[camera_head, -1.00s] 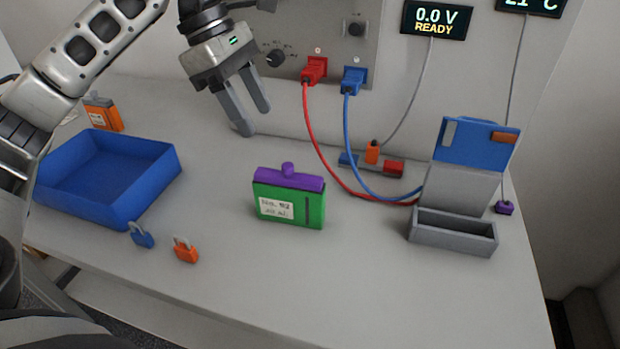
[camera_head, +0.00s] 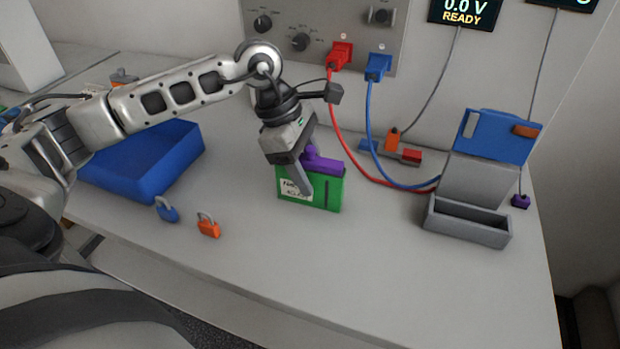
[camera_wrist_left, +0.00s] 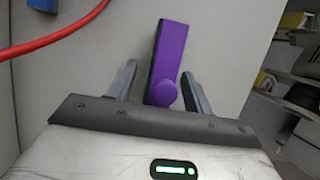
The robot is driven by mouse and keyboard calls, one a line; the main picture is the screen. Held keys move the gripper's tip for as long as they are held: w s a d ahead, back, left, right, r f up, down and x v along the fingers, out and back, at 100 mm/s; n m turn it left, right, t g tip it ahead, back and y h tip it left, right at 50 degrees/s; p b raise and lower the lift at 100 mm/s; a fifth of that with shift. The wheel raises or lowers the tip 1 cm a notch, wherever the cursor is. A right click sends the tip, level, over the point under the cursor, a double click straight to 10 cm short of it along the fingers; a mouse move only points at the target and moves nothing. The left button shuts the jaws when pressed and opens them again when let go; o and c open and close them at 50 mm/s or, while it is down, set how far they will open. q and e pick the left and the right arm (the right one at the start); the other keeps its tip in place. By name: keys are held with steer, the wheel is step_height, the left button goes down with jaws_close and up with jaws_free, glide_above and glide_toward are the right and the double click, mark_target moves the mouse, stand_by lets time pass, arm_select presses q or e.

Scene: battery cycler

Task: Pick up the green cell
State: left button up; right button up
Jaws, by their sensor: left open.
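The green cell (camera_head: 325,191) stands upright on the table, with a purple cap and knob on top and a white label partly hidden by a finger. My left gripper (camera_head: 306,178) is open and comes down at the cell's left part, pointing downward. In the left wrist view, the purple cap (camera_wrist_left: 170,55) lies between the two open fingers (camera_wrist_left: 158,85), with its knob close to the palm. I cannot tell whether a finger touches the cell. My right gripper is not in view.
A blue tray (camera_head: 135,192) is at left, with a blue padlock (camera_head: 166,211) and an orange padlock (camera_head: 208,227) in front. A grey cradle with an open blue lid (camera_head: 497,137) stands at right. Red and blue cables (camera_head: 372,120) hang behind the cell. The front table is clear.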

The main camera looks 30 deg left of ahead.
arm_select(q)
steer(key=shift+d+f, duration=0.1)
steer(key=shift+f, duration=0.3)
jaws_close()
steer(key=shift+w+r, duration=0.1)
steer(key=shift+r, duration=0.1)
